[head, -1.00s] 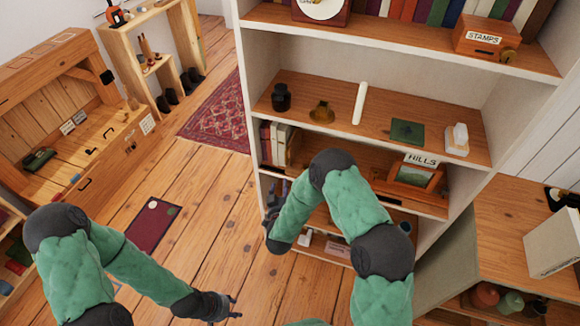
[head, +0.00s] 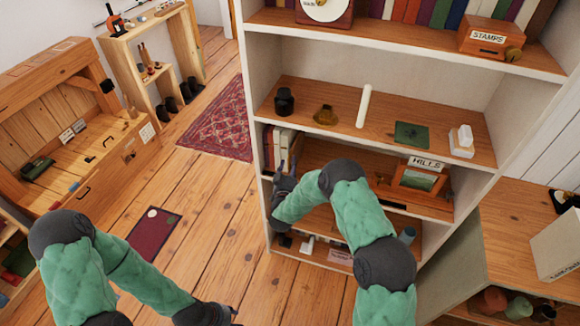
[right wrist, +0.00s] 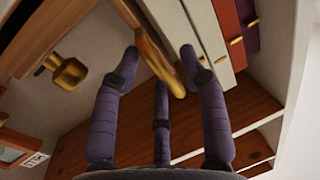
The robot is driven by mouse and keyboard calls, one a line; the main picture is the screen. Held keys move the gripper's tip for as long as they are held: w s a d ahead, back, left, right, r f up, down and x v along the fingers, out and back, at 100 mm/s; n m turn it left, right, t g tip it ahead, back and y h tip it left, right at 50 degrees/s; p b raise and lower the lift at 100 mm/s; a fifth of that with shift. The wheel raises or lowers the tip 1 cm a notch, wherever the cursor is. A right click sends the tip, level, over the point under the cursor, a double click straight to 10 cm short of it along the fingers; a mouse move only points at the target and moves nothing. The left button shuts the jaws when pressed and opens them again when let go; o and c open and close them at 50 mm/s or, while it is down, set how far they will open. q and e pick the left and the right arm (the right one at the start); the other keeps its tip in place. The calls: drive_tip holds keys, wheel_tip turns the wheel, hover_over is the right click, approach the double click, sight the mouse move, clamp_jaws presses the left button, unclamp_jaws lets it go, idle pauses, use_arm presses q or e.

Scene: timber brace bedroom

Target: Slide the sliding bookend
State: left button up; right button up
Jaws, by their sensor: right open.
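In the head view the books (head: 270,146) stand at the left end of the shelf below the middle one. My right gripper (head: 284,166) is open in front of that shelf's left end. Its fingers in the right wrist view (right wrist: 158,68) are spread around the brass piece; I cannot tell whether they touch it. My left gripper (head: 232,312) is low at the bottom edge; its finger state is unclear.
A framed picture (head: 417,179) labelled HILLS stands on the same shelf to the right. The shelf above holds a dark jar (head: 284,101), an amber piece (head: 325,114) and a white rod (head: 364,106). The bookcase's left upright (head: 250,125) is close to my right gripper. Open floor lies left.

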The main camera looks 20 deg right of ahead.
drive_tip(key=shift+w+d, duration=0.15)
drive_tip(key=shift+w, duration=0.25)
drive_tip(key=shift+c, duration=0.3)
clamp_jaws()
drive_tip(key=shift+s+d, duration=0.1)
drive_tip(key=s+d+b, duration=0.1)
drive_tip(key=s+d, duration=0.9)
drive_tip(key=d, duration=0.4)
drive_tip(key=shift+d, duration=0.35)
drive_tip(key=shift+o, duration=0.3)
unclamp_jaws()
